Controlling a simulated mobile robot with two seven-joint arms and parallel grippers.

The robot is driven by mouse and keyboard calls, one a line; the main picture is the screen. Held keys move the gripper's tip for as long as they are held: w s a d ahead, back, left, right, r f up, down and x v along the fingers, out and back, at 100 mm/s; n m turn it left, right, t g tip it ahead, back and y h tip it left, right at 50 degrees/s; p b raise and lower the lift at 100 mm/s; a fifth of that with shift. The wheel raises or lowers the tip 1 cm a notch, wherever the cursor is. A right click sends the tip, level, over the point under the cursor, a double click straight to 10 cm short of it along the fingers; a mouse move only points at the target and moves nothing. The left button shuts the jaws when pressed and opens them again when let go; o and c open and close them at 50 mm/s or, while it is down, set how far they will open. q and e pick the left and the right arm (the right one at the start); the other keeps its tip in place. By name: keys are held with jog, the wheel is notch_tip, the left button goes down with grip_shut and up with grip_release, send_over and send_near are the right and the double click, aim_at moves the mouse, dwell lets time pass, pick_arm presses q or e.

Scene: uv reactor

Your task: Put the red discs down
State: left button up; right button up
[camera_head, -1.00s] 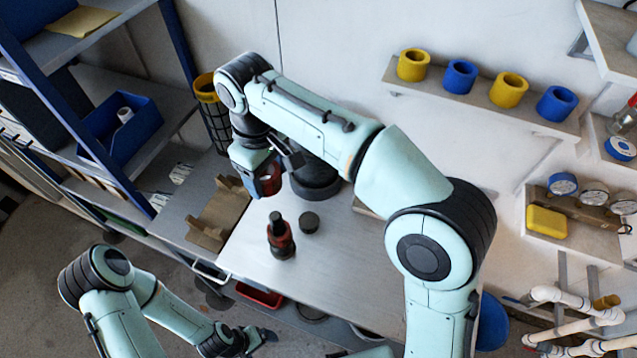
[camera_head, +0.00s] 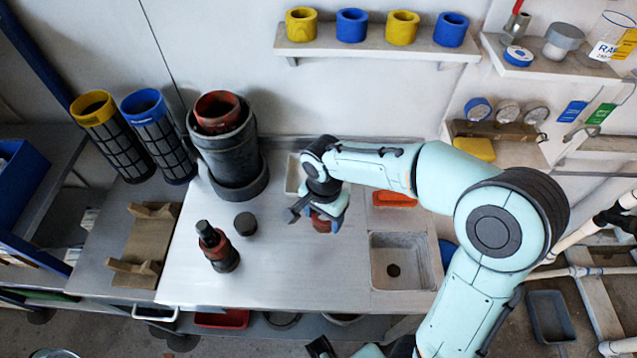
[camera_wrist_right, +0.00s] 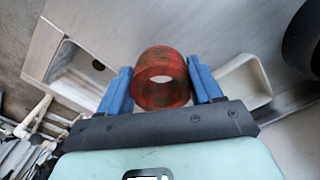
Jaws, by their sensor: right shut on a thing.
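My right gripper (camera_head: 322,222) is shut on a red ring-shaped disc piece (camera_wrist_right: 161,80), dark-speckled with an open centre. In the right wrist view its blue fingers (camera_wrist_right: 161,88) press on both sides of the piece. In the head view the gripper hangs over the bench, left of the sink, and partly hides the piece. More red shows inside the top of the dark vessel (camera_head: 228,155) at the back. A dark piece at the bottom edge, perhaps my left gripper (camera_head: 320,347), is mostly cut off.
The grey bench (camera_head: 290,270) has clear room at its front middle. A red-and-black bottle-like part (camera_head: 218,248) and a black cap (camera_head: 245,224) stand to the left. The sink (camera_head: 375,275), an orange tray (camera_head: 395,199) and a pale tray (camera_head: 293,176) are nearby.

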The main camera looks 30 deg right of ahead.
jog(key=shift+s+d+f+m, duration=0.7)
jog(key=shift+s+f+m, duration=0.2)
jog(key=shift+m, duration=0.1)
jog(key=w+d+p, duration=0.1)
jog(key=w+d, duration=0.3)
jog(key=w, duration=0.1)
jog(key=w+d+f+p, duration=0.1)
jog(key=w+d, duration=0.2)
jog(key=w, duration=0.2)
jog(key=w+d+f+p, duration=0.1)
jog(key=w+d, duration=0.3)
jog(key=w, duration=0.2)
jog(key=shift+d, duration=0.35)
jog(key=shift+s+f, duration=0.15)
jog(key=shift+f, duration=0.1)
notch_tip(320, 180, down, 4)
jog(key=shift+f, duration=0.2)
jog(key=shift+w+f, duration=0.1)
jog(key=shift+w, duration=0.1)
pick_arm(q)
jog(key=r, duration=0.1)
jog(key=w+r, duration=0.1)
jog(key=r, duration=0.1)
jog(key=shift+w+r, duration=0.25)
jog(key=shift+w, duration=0.15)
